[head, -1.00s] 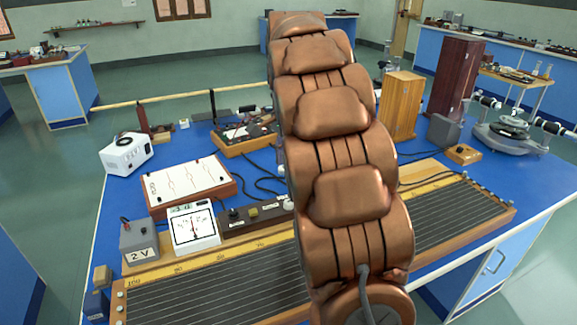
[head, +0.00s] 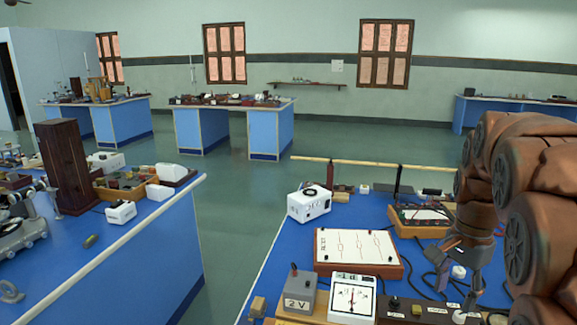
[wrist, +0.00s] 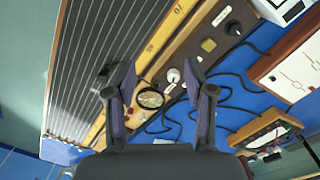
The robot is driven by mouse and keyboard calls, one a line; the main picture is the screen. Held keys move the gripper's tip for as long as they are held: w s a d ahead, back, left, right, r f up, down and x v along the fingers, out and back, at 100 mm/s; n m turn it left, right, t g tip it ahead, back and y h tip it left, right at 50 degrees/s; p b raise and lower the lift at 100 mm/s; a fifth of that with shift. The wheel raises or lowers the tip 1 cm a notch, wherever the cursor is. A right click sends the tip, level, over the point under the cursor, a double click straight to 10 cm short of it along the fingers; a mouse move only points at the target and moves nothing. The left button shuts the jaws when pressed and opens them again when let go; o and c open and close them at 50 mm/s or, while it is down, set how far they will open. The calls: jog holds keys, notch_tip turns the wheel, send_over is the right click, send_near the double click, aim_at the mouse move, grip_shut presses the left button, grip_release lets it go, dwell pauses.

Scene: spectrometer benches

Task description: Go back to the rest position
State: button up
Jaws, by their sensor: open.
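My gripper (head: 458,278) hangs at the right of the head view, below my bent copper-coloured arm, over the blue bench (head: 285,235). In the wrist view my gripper (wrist: 163,90) has its two dark fingers spread apart with nothing held between them. A small round glassy item (wrist: 150,98) and a white knob (wrist: 173,75) show beyond the fingers, on or near the brown strip. A wired metre board (wrist: 95,50) fills the left of the wrist view.
On the bench stand a white box (head: 309,203), a white circuit panel (head: 355,247), a "2 V" box (head: 298,292) and a dial meter (head: 352,298). A second bench (head: 165,260) with a dark tall box (head: 68,165) is at left. Open floor (head: 235,200) lies between them.

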jog(key=s+a+f+n+p, duration=0.1)
jog(key=s+a+n, duration=0.3)
jog(key=s, duration=0.3)
jog(key=s+a+f+n+g+p, duration=0.1)
jog(key=s+a+f+n+p, duration=0.1)
jog(key=s+a+n, duration=0.3)
jog(key=s+a+f+n+p, duration=0.1)
jog(key=s+a+n, duration=0.3)
jog(key=s, duration=0.7)
jog(key=shift+s+a+f+p, duration=0.25)
jog(key=shift+a+f+p, duration=0.1)
jog(key=shift+a, duration=0.45)
